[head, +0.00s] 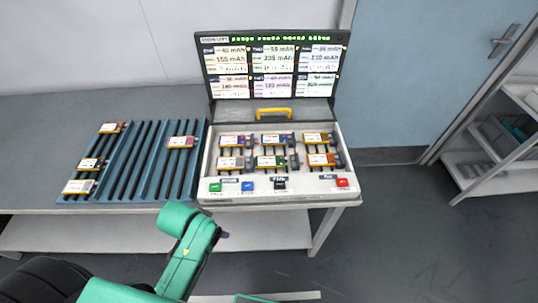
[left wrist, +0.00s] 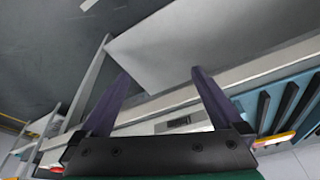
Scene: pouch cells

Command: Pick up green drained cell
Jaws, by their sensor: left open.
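A green cell (head: 271,161) with a pale label lies in the bottom row, middle place, of the open grey tester case (head: 208,180) in the head view. Other cells with purple, yellow or orange ends lie around it in the case. My left gripper (head: 224,235) is mostly hidden behind its green arm, in front of and below the table edge, well apart from the cell. In the left wrist view my left gripper (left wrist: 160,73) has its two purple fingers spread, with nothing between them. The green cell is not identifiable there. My right gripper is not in view.
A blue slotted rack (head: 150,165) with several cells stands left of the case. The case's raised lid (head: 270,103) holds a lit display above a yellow handle (head: 273,112). Coloured buttons line the case front. A shelf (head: 490,150) stands at the right.

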